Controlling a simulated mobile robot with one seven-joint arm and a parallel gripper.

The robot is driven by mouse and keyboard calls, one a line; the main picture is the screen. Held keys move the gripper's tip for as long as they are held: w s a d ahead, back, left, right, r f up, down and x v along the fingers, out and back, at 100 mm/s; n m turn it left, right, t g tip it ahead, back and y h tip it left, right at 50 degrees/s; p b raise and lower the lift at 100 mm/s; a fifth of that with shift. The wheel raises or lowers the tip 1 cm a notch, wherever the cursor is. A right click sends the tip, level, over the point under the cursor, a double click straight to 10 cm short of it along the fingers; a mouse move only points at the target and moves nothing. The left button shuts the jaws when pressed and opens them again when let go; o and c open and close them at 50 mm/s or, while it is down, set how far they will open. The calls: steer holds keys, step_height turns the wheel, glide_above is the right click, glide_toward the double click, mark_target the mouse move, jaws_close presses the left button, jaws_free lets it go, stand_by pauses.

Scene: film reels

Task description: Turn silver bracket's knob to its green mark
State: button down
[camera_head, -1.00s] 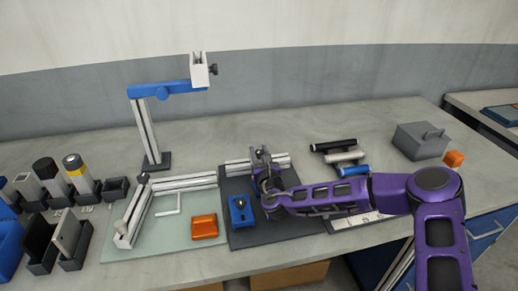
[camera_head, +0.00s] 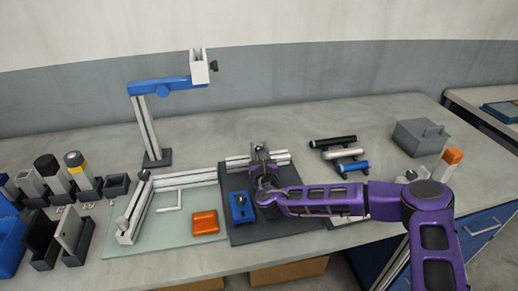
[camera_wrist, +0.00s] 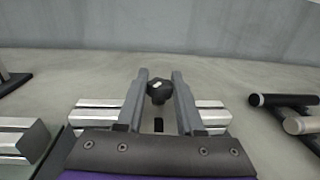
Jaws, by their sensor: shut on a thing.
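The silver bracket (camera_head: 238,163) lies across the back of a dark plate. Its silver bars also show on both sides of my fingers in the wrist view (camera_wrist: 96,113). A black lobed knob (camera_wrist: 159,91) with a small pale mark on top sits between my two grey fingers. My gripper (camera_wrist: 160,77) is shut on this knob from both sides; it also shows in the head view (camera_head: 260,158), where it hides the knob. I cannot make out a green mark in either view.
A blue block (camera_head: 241,208) stands on the dark plate (camera_head: 260,232), left of my wrist. An orange block (camera_head: 205,222) lies on the pale mat at left. Black, silver and blue cylinders (camera_head: 333,141) lie at right. A tall blue-armed stand (camera_head: 147,130) rises behind.

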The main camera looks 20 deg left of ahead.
steer(key=c, duration=0.5)
jaws_free()
steer(key=shift+c, duration=0.2)
steer(key=v, duration=1.7)
steer(key=shift+s+d, duration=0.1)
steer(key=shift+s, duration=0.1)
